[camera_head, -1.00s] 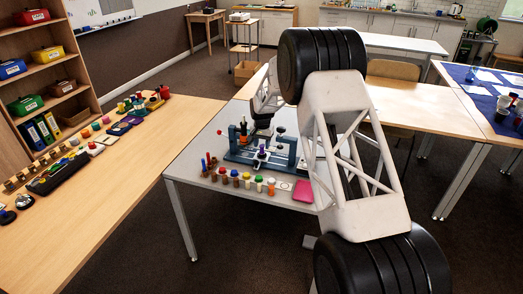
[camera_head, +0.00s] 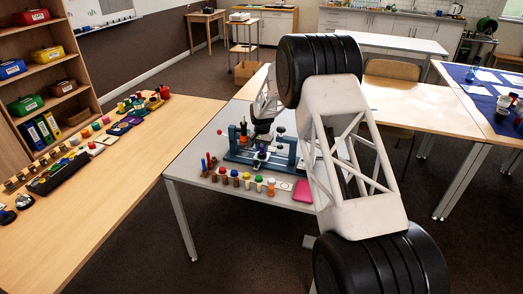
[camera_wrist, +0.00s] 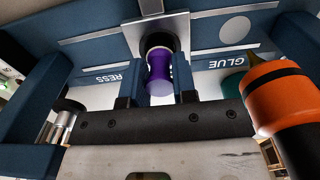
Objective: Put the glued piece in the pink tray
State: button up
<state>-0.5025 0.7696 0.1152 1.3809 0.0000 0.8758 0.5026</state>
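In the wrist view a purple piece (camera_wrist: 158,72) with a narrower waist stands between the two fingers of my gripper (camera_wrist: 161,88), under the dark ram of the press. The fingers are close on either side of it; I cannot tell whether they touch it. No glue or joint shows clearly on the piece. In the head view my gripper is at the blue press-and-glue station (camera_head: 240,158), with a small purple spot (camera_head: 262,152) below it. The pink tray (camera_head: 303,192) lies at the front right of the grey table, partly beside my arm.
An orange glue bottle (camera_wrist: 275,95) with a dark band and pointed tip stands close to the right in the wrist view.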

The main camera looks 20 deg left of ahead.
aim_at(262, 146)
jog(key=shift+r, duration=0.2)
dwell(0.4)
jog(key=shift+r, duration=3.05)
jog(key=shift+s, duration=0.15)
jog(key=s, duration=1.8)
jog(key=shift+d, duration=0.15)
jog(key=shift+d, duration=10.45)
jog(key=shift+f, duration=3.85)
